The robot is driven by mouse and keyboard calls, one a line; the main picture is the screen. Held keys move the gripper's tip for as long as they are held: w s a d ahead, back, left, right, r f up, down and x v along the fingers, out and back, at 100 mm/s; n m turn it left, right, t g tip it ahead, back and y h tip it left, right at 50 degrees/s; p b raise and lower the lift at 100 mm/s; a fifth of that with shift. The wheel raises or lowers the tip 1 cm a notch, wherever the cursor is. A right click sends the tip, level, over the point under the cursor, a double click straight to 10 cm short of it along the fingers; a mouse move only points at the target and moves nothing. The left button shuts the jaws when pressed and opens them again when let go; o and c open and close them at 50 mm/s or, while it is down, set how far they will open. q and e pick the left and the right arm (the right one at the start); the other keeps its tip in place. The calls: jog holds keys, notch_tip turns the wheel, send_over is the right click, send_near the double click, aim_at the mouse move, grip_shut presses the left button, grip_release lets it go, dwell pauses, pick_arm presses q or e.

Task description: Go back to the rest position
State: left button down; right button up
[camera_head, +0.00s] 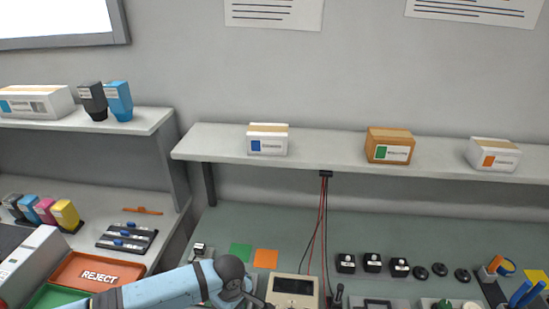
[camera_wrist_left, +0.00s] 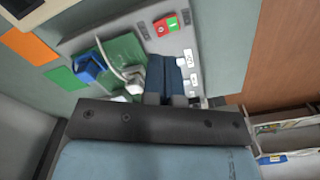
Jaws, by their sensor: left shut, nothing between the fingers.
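My left arm comes in from the lower left in the head view, light blue with dark joints. Its wrist end is over the front of the green-grey worktop, and the fingertips cannot be made out clearly there. In the left wrist view my left gripper (camera_wrist_left: 164,60) is shut, its two dark blue fingers side by side with nothing between them. Beyond the fingers is a grey panel (camera_wrist_left: 185,40) with a red and green switch (camera_wrist_left: 165,24), a green board and a blue part. My right gripper is in neither view.
A red REJECT tray (camera_head: 98,274) lies beside my left arm. A shelf (camera_head: 215,147) with several boxes runs above the worktop. A meter-like device (camera_head: 294,288) stands near the wrist. Orange (camera_head: 265,258) and green (camera_head: 240,252) squares lie behind it.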

pick_arm(q)
jog(key=s+d+f+m+t+h, duration=0.2)
jog(key=s+d+m+t+h, duration=0.2)
jog(key=s+d+m+h, duration=0.4)
jog(key=a+t, duration=0.1)
jog(key=s+a+m+t+y, duration=0.1)
jog(key=s+a+f+t+y, duration=0.1)
jog(key=shift+a+f+m+t, duration=0.1)
jog(key=shift+a+m+t, duration=0.1)
jog(key=shift+m+t, duration=0.1)
jog(key=s+a+m+t+y, duration=0.3)
jog(key=s+a, duration=0.4)
jog(key=a, duration=0.3)
jog(key=shift+s+a+f+m, duration=0.3)
jog(key=shift+f+m, duration=0.1)
jog(key=shift+m, duration=0.3)
